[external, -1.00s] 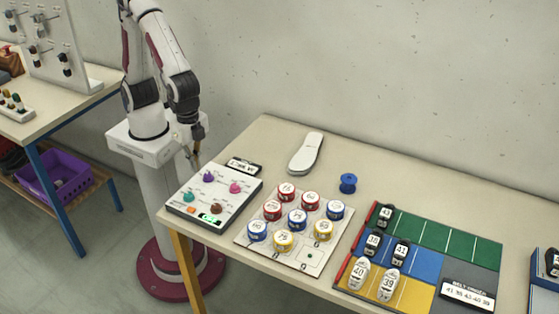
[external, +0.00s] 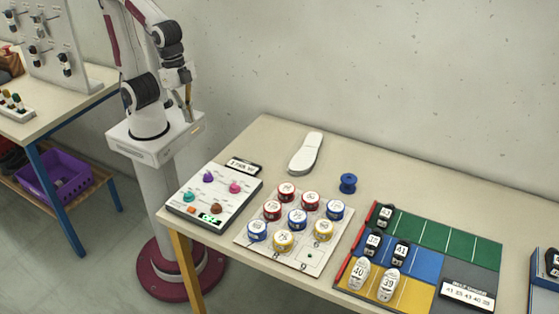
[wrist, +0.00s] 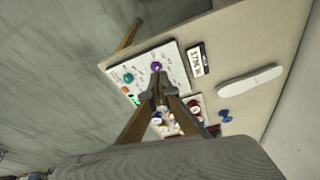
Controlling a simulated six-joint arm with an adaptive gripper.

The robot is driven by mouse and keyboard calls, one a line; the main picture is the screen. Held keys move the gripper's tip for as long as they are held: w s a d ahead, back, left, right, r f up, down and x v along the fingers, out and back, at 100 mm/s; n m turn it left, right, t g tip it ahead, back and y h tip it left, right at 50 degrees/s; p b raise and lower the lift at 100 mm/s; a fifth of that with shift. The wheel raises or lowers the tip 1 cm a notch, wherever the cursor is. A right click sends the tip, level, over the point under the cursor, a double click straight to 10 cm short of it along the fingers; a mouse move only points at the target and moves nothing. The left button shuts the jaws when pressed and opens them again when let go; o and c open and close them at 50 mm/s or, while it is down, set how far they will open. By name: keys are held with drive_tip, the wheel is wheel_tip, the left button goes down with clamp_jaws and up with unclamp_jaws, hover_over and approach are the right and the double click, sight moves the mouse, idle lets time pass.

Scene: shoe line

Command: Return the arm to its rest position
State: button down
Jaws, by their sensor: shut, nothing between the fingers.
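My gripper (external: 188,104) hangs above the back left end of the table (external: 270,130), close to my own base column. It is empty and touches nothing. In the wrist view my gripper (wrist: 160,92) has its two fingers meeting at the tips, with the control panel (wrist: 165,72) in view beyond them. In the external view the control panel (external: 228,188), with its coloured knobs and green display, lies on the table below and to the right of my gripper.
A small label display (external: 243,166), a white shoe sole (external: 305,153) and a blue spool (external: 348,183) lie behind. A board with several coloured tins (external: 297,216) and a colour-zoned mat with several numbered shoes (external: 425,238) lie to the right. Another table (external: 50,115) stands left.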

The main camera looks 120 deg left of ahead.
drive_tip(key=s+a+r+n+t, duration=0.2)
drive_tip(key=s+a+r+t, duration=0.1)
drive_tip(key=s+a+r, duration=0.2)
drive_tip(key=shift+s+a, duration=0.4)
drive_tip(key=shift+a, duration=0.15)
drive_tip(key=shift+r, duration=0.1)
idle(1.8)
